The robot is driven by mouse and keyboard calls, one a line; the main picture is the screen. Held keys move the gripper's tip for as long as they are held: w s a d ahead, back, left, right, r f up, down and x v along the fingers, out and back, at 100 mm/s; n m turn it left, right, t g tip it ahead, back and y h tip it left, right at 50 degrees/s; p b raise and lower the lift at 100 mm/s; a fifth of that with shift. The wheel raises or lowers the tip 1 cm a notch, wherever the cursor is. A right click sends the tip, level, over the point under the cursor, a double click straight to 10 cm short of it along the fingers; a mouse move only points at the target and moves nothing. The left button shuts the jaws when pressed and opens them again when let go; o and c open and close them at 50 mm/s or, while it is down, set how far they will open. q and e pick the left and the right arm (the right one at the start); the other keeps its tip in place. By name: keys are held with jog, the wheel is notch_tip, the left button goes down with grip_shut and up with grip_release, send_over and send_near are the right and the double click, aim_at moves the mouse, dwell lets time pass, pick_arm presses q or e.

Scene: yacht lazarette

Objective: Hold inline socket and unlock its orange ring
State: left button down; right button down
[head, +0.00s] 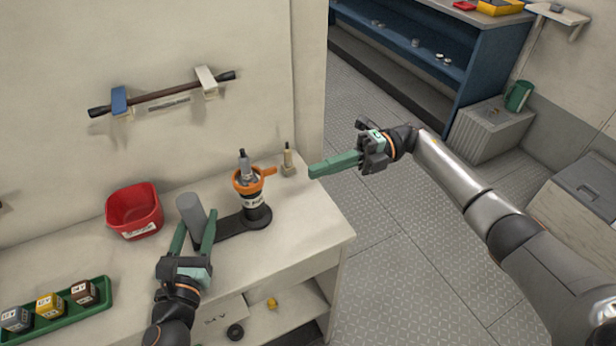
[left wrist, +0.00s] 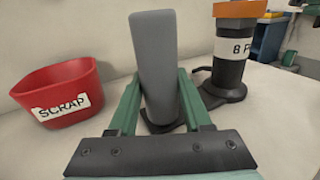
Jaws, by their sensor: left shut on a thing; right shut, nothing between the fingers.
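The inline socket (head: 254,212) is a black upright body with an orange ring (head: 249,180) around its upper part and a grey plug at its top. The ring has a tab sticking out to the right. A black bar at bench level runs from the socket to an upright grey post (head: 191,213). In the left wrist view the socket (left wrist: 229,66) stands right of the post (left wrist: 158,75). My left gripper (head: 197,230) is shut on the grey post, one green finger on each side. My right gripper (head: 313,171) is shut and empty, in the air right of the ring.
A red bin (head: 134,210) labelled SCRAP stands left of the post. A green tray (head: 98,292) with labelled blocks lies at the front left. A small brass-coloured fitting (head: 288,160) stands behind the ring. The bench's right edge lies below my right gripper.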

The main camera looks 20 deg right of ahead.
jog(key=shift+w+d, duration=0.45)
jog(key=shift+d, duration=0.3)
jog(key=shift+w+d, duration=0.4)
jog(key=shift+d, duration=0.3)
pick_arm(q)
jog(key=shift+c, duration=1.3)
grip_release()
